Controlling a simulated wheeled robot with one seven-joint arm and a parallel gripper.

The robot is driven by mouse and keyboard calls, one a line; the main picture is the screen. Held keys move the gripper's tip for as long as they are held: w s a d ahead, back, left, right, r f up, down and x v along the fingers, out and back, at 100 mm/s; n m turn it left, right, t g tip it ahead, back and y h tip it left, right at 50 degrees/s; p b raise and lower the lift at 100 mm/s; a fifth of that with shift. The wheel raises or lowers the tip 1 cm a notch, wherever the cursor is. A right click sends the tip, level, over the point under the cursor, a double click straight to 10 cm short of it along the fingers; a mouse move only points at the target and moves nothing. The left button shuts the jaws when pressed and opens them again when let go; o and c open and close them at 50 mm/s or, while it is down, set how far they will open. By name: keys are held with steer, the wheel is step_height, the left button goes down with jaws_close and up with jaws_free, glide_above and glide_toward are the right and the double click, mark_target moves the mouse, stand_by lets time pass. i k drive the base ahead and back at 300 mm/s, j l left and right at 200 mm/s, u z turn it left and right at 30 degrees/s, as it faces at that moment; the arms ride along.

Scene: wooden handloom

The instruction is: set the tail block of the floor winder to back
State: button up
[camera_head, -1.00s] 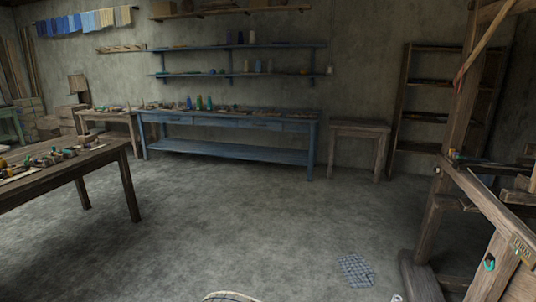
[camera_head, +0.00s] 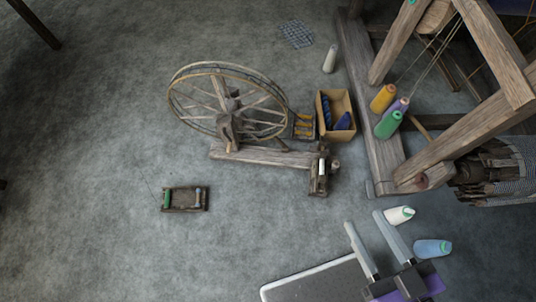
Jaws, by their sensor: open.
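The floor winder (camera_head: 230,128) stands on the grey floor in the upper middle of the head view. It has a large spoked wheel (camera_head: 228,100) at left and a wooden base beam (camera_head: 265,155) running right. At the beam's right end is an upright dark wooden block (camera_head: 319,175) with a white piece in it; it looks like the tail block. Its exact setting cannot be told from here. My gripper (camera_head: 364,219) is at the lower right, below and right of that block. Its two long fingers are apart, with nothing between them, and touch nothing visible.
A box (camera_head: 350,107) with blue items stands right of the winder. The loom frame (camera_head: 375,130) fills the right side, with coloured cones near it. White (camera_head: 399,215) and blue (camera_head: 432,248) cones lie close to my gripper. A small bobbin rack (camera_head: 184,199) is at left; floor there is clear.

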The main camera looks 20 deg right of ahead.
mark_target(323, 179)
steer(key=k+l, duration=0.8)
steer(key=l, duration=0.15)
